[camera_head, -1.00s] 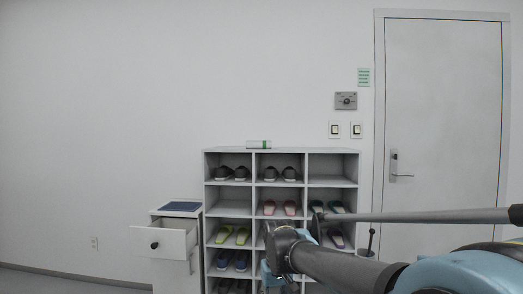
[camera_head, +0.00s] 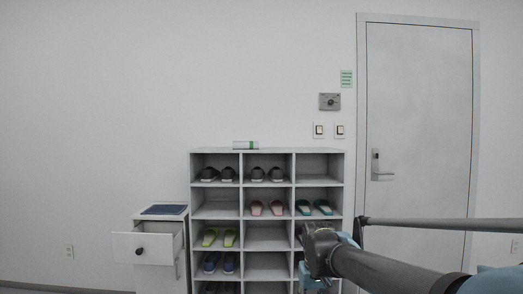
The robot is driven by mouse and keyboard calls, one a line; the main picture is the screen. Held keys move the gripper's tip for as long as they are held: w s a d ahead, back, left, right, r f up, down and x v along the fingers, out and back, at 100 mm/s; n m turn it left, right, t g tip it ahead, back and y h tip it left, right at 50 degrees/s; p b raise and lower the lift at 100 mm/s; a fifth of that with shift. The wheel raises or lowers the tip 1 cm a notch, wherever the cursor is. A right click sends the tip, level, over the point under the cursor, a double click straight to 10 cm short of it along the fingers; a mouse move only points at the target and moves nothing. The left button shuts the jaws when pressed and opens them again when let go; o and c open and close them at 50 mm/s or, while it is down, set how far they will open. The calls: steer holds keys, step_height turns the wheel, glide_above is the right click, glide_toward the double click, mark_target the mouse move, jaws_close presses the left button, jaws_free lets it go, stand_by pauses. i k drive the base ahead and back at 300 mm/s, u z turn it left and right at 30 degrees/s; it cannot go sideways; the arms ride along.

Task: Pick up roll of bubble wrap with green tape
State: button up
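The roll of bubble wrap (camera_head: 240,145) lies on top of the shoe shelf (camera_head: 188,170), left of its middle. It is small, pale and long, with a band of green tape near its right end. My arm reaches in from the lower right, with a dark joint in front of the shelf's lower right part and a light blue part below it at the bottom edge. My gripper itself does not show. The arm is apart from the roll, lower in the picture and to its right.
The shelf holds several pairs of shoes and slippers; some cubbies are empty. A small white cabinet (camera_head: 168,277) with an open drawer (camera_head: 126,247) and a dark blue item (camera_head: 164,210) on top stands left. A closed door (camera_head: 420,120) is right. The shelf top beside the roll is clear.

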mark_target(250, 145)
steer(key=z, duration=0.05)
steer(key=i, duration=1)
